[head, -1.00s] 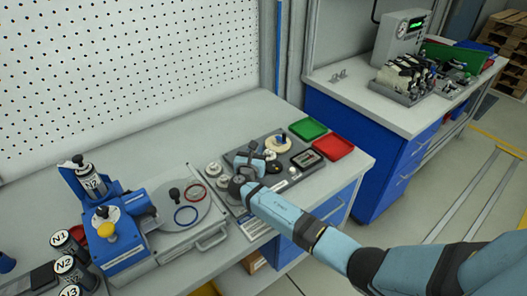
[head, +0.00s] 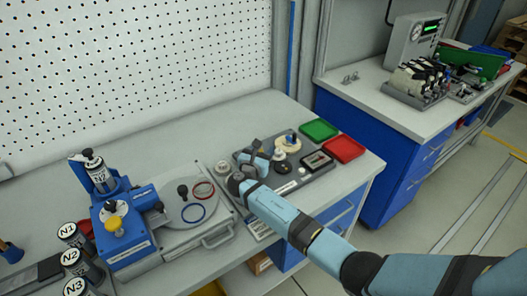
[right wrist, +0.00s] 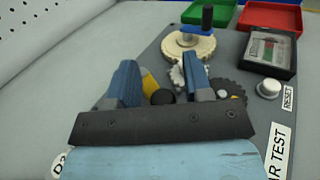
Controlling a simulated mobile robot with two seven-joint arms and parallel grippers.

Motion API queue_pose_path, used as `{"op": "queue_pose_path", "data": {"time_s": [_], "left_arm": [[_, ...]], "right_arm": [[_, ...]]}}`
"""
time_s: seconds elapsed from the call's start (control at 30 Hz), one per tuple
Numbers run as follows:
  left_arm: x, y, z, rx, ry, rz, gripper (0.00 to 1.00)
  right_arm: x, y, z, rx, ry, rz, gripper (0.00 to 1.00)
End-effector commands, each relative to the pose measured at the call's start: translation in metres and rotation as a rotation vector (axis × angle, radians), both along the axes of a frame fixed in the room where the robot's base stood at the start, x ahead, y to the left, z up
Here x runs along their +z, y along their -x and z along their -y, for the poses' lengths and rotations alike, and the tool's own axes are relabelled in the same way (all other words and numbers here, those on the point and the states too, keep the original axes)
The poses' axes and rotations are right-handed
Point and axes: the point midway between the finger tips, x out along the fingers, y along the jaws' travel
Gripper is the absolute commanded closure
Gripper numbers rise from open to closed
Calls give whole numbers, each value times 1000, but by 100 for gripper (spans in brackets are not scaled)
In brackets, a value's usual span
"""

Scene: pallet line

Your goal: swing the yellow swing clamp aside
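The yellow swing clamp (right wrist: 150,84) shows only in part in the right wrist view, as a yellow piece between the fingers, close to the left finger. A black round knob sits beside it. The rest of the clamp is hidden behind my gripper. My right gripper (right wrist: 162,84) is open, its two blue fingers apart, low over the grey gear test plate (right wrist: 160,48). I cannot tell whether a finger touches the clamp. In the head view my right gripper (head: 257,158) covers the left part of the plate. My left gripper is not in view.
A cream gear with a black handle (right wrist: 190,44) and a dark gauge box (right wrist: 272,52) stand on the plate. Green (head: 319,130) and red (head: 344,149) trays lie behind it. A blue press (head: 121,230) and several N-marked bottles stand left.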

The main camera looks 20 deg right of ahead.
Motion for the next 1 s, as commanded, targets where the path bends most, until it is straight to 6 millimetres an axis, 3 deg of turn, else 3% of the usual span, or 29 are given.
{"op": "queue_pose_path", "data": {"time_s": [0.33, 0.8, 1.0], "left_arm": [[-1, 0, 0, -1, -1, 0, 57], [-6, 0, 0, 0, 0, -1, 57], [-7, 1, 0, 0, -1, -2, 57]], "right_arm": [[-2, 7, -7, 1, -1, -1, 54], [-2, 69, -73, 2, -1, -1, 54], [-1, 81, -86, 1, 0, -1, 54]]}}
